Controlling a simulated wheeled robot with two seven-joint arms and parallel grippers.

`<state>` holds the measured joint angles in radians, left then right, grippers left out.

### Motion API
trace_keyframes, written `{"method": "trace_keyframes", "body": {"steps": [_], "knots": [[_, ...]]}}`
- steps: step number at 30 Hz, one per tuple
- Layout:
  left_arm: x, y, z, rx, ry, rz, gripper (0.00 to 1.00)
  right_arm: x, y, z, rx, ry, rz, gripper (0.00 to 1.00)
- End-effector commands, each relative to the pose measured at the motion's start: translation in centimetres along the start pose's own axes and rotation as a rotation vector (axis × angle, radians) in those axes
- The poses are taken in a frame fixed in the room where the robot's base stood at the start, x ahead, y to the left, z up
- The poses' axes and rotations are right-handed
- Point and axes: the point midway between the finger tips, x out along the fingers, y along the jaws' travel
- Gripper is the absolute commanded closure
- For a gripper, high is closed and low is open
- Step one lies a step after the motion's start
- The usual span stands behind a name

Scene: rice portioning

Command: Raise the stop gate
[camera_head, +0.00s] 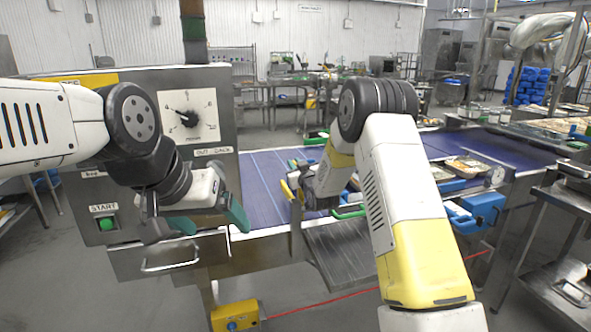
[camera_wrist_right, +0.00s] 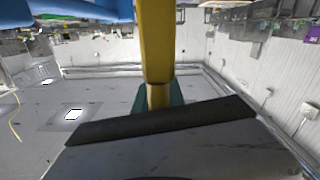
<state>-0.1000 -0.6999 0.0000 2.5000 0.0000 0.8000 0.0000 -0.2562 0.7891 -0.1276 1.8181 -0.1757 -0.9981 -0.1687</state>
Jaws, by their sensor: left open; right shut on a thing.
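In the right wrist view, a yellow upright bar (camera_wrist_right: 157,45) runs down between the teal fingertips of my right gripper (camera_wrist_right: 158,97), which is shut on it. It looks like the handle of the stop gate. A dark crossbar (camera_wrist_right: 165,122) lies in front of the fingers there. In the head view, my right gripper (camera_head: 300,186) is over the near edge of the blue conveyor (camera_head: 262,178), and its fingertips are hard to make out. My left gripper (camera_head: 208,217) is open and empty in front of the control panel, its teal fingertips wide apart.
The control panel (camera_head: 222,120) with a dial and a green start button (camera_head: 106,224) stands at left. A ridged metal chute (camera_head: 345,252) slopes down below the conveyor. Food trays (camera_head: 468,166) sit on the belt at right, near a blue device (camera_head: 484,208).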

Motion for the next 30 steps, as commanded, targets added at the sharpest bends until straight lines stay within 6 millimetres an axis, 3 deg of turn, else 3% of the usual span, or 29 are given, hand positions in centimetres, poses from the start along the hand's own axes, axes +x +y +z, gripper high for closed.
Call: {"method": "trace_keyframes", "body": {"steps": [1,6,17,18,21,30], "knots": [[0.0,0.0,0.0,0.0,0.0,0.0,0.16,0.0,0.4,-1.7,-0.001,0.012,0.003,1.0],[0.0,0.0,0.0,0.0,0.0,0.0,0.16,0.0,1.0,-4.6,0.0,0.011,0.002,1.0],[0.0,0.0,0.0,0.0,0.0,0.0,0.16,0.0,1.1,-5.3,-0.001,0.012,0.002,1.0],[0.0,0.0,0.0,0.0,0.0,0.0,0.16,0.0,1.1,-5.4,-0.001,0.012,0.002,0.8],[0.0,0.0,0.0,0.0,0.0,0.0,0.16,0.0,1.1,-5.3,-0.001,0.011,0.001,0.64],[0.0,0.0,0.0,0.0,0.0,0.0,0.16,-0.1,1.0,-5.1,-0.001,0.006,0.001,0.64]]}}
